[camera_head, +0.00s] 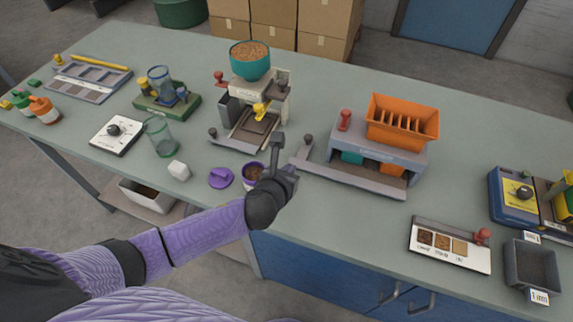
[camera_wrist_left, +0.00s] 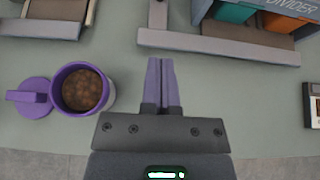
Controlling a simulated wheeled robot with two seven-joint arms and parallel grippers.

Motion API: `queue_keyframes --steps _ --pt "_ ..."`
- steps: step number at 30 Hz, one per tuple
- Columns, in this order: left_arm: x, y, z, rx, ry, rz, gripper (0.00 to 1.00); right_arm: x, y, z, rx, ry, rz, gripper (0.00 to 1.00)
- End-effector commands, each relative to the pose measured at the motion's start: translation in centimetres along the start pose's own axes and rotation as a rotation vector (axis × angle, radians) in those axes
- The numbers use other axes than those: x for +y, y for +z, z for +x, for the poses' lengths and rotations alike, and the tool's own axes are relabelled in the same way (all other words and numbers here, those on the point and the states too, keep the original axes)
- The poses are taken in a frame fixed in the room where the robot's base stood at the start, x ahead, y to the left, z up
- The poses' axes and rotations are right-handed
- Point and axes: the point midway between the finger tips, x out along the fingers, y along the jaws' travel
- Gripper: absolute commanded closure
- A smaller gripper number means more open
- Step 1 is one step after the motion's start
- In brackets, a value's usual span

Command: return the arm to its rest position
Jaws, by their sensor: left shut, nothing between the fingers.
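My left arm comes in from the left in the head view. Its gripper (camera_head: 277,150) is over the front part of the table, between the sack filler and the divider. In the left wrist view its two purple fingers (camera_wrist_left: 162,82) are together with nothing between them. A purple-rimmed cup (camera_wrist_left: 84,90) with brown pieces inside stands to the left of the fingers, apart from them. In the head view the cup (camera_head: 252,174) is partly hidden behind the gripper. My right gripper does not show.
A purple lid (camera_head: 221,178) lies beside the cup. The divider (camera_head: 372,150) with its orange hopper stands to the right. The filler machine (camera_head: 252,100) with a teal bowl stands behind. A white cube (camera_head: 179,171) and a glass (camera_head: 160,137) are left. Bare table lies in front of the divider.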

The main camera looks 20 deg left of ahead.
Motion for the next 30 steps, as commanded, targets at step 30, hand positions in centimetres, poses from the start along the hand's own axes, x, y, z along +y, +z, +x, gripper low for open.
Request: queue_keyframes --steps 30 --pt "1.1 -8.9 -21.3 0.104 1.096 -2.781 1.00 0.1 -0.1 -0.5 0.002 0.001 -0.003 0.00"
